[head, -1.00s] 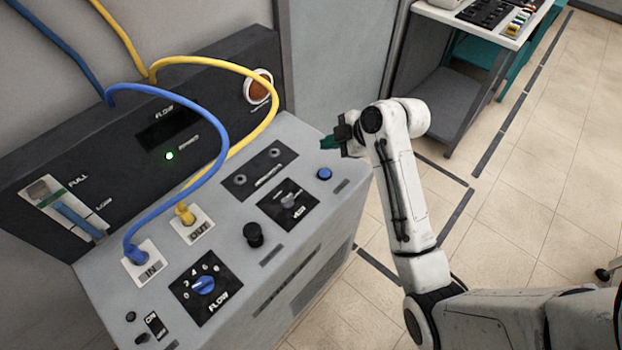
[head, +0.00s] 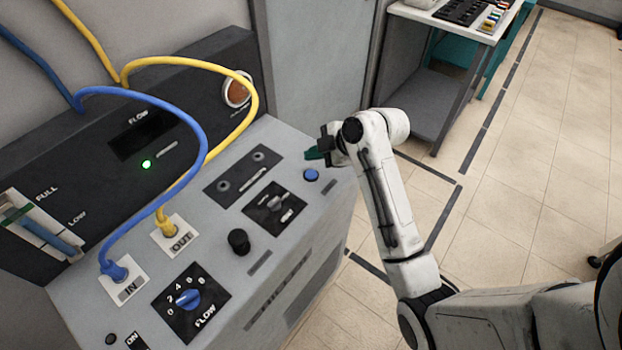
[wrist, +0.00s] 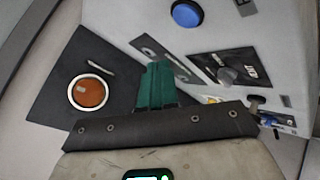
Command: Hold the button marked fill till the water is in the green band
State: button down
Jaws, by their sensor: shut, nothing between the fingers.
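The round blue button (head: 311,175) sits at the right end of the grey console top. A small label beside it is too small to read. It also shows at the top of the wrist view (wrist: 187,14). My gripper (head: 313,153), with green fingers, is shut and empty, just beyond the button in the head view and apart from it. The fingers also show in the wrist view (wrist: 155,85). The water gauge (head: 40,230) at the left edge has FULL and LOW marks. Its blue water (head: 55,238) seems to end just below the green band (head: 18,213).
A blue hose (head: 205,130) and a yellow hose (head: 250,85) arch over the console from IN and OUT ports. A FLOW knob (head: 187,299), a black knob (head: 238,241) and a switch plate (head: 274,203) stand on top. An orange lamp (head: 238,90) is behind.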

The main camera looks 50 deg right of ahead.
aim_at(314, 176)
jog(key=shift+f+b, duration=1.15)
jog(key=shift+f, duration=0.95)
dwell(0.3)
jog(key=shift+f, duration=0.4)
jog(key=shift+f+b, duration=0.4)
jog(key=shift+b, duration=0.1)
dwell(0.5)
jog(key=shift+r, duration=0.1)
dwell(0.5)
jog(key=shift+r+p, duration=0.75)
jog(key=shift+r+p, duration=2.1)
jog(key=shift+r, duration=0.45)
